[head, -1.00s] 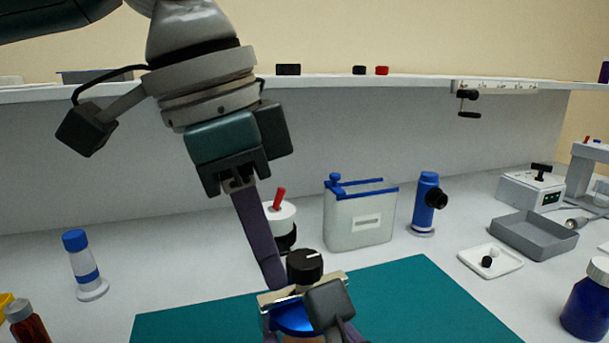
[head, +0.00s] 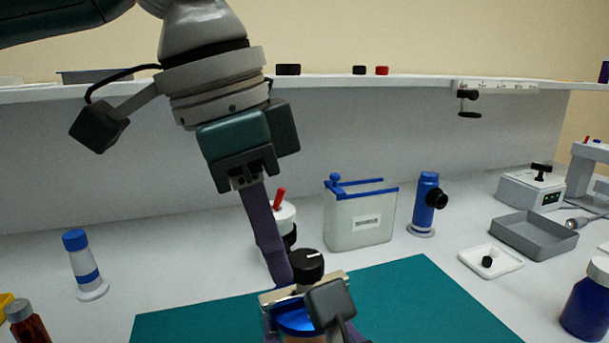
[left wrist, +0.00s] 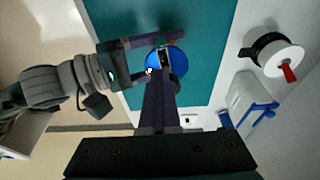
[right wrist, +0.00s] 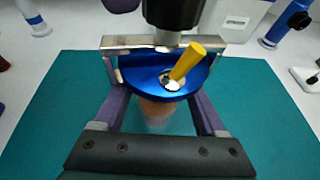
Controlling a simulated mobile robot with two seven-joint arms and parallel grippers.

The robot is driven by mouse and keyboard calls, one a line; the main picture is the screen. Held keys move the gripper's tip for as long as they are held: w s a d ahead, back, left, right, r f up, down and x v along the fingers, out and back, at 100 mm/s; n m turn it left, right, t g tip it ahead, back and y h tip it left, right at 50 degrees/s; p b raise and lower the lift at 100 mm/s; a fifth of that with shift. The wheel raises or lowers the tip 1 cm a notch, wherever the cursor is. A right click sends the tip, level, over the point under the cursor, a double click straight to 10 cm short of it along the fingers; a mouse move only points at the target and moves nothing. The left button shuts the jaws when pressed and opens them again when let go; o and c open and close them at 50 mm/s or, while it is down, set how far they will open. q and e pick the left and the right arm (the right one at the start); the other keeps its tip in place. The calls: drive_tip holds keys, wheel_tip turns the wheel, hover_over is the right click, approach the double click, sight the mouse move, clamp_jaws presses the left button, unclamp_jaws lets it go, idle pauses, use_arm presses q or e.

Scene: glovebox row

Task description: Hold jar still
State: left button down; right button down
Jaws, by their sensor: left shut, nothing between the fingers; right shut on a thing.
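The jar has a blue lid (head: 298,319) and an orange-brown body, mostly hidden in the head view. My right gripper (right wrist: 155,82) has its purple fingers on both sides of the jar and is shut on it above the green mat. In the right wrist view a metal bar (right wrist: 120,42) spans behind the blue lid (right wrist: 140,80), and a yellow peg (right wrist: 190,60) stands tilted on it. A black knob (head: 309,265) rises beside the lid. My left gripper (head: 284,281) is shut and empty, its tips close beside the knob; contact is unclear. The left wrist view shows the lid (left wrist: 178,62).
A green mat (head: 420,300) lies under the jar. Behind stand a white-and-black device with a red lever (head: 283,212), a blue-trimmed container (head: 360,222) and a blue scope (head: 425,200). A white dish (head: 505,259) and grey tray (head: 535,236) are at right.

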use_arm(q)
drive_tip(key=shift+w, duration=0.25)
drive_tip(key=shift+w+a, duration=0.15)
drive_tip(key=shift+w, duration=0.6)
drive_tip(key=shift+a, duration=0.1)
idle(0.3)
drive_tip(key=d+v, duration=0.1)
drive_tip(key=v, duration=0.4)
drive_tip(key=shift+w+a+r, duration=0.15)
drive_tip(key=shift+a+r, duration=0.2)
drive_tip(key=shift+r, duration=0.2)
